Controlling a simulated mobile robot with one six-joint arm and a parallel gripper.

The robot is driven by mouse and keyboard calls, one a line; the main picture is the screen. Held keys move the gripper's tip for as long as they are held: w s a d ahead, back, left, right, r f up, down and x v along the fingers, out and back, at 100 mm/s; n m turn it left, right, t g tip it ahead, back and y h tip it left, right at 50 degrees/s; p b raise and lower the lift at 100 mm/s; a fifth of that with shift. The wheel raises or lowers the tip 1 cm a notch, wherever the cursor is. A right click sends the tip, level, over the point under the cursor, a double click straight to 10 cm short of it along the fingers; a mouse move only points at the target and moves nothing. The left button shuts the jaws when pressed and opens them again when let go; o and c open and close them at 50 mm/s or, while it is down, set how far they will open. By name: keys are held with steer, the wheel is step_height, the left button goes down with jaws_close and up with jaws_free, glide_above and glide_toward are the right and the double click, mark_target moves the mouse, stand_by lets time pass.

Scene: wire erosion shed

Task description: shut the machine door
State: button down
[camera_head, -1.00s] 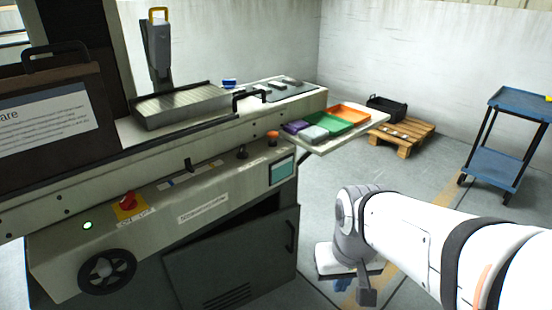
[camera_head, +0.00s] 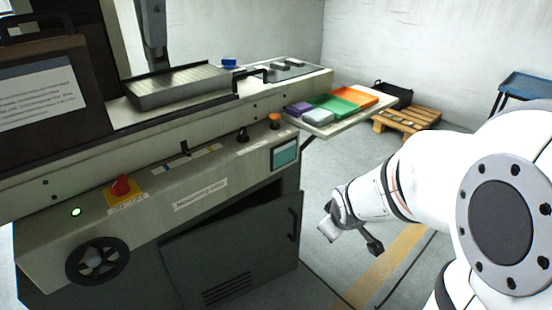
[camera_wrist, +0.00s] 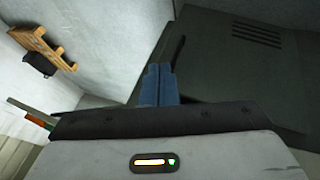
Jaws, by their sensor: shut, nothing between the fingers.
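The machine door (camera_head: 230,252) is a dark grey cabinet panel low on the machine, with vent slots and a black upright handle (camera_head: 292,224) near its right edge. A dark wedge-shaped gap shows above the door, so it stands ajar. In the wrist view the door (camera_wrist: 225,65) fills the upper right, with its vents at the top and its handle (camera_wrist: 178,52) just beyond the fingers. My gripper (camera_wrist: 158,70) has blue fingers, shut together and empty. They point toward the handle side; I cannot tell whether they touch it. In the head view the fingers are not clearly visible.
The machine's control panel (camera_head: 155,200) juts above the door, with a handwheel (camera_head: 97,261) at left. A shelf with coloured trays (camera_head: 340,106) sticks out at right. A pallet (camera_head: 408,118) and blue trolley (camera_head: 528,86) stand farther back.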

steer(key=w+f+n+t+y+b, duration=0.2)
steer(key=w+f+n+t+b, duration=0.15)
steer(key=w+f+n, duration=0.35)
steer(key=n+t+y+b, duration=0.4)
steer(key=n+t+y, duration=0.3)
steer(key=n, duration=0.2)
glide_toward(287, 199)
steer(key=b+x, duration=0.3)
steer(key=x, duration=0.4)
steer(key=shift+w+a+r, duration=0.15)
steer(key=shift+w, duration=0.1)
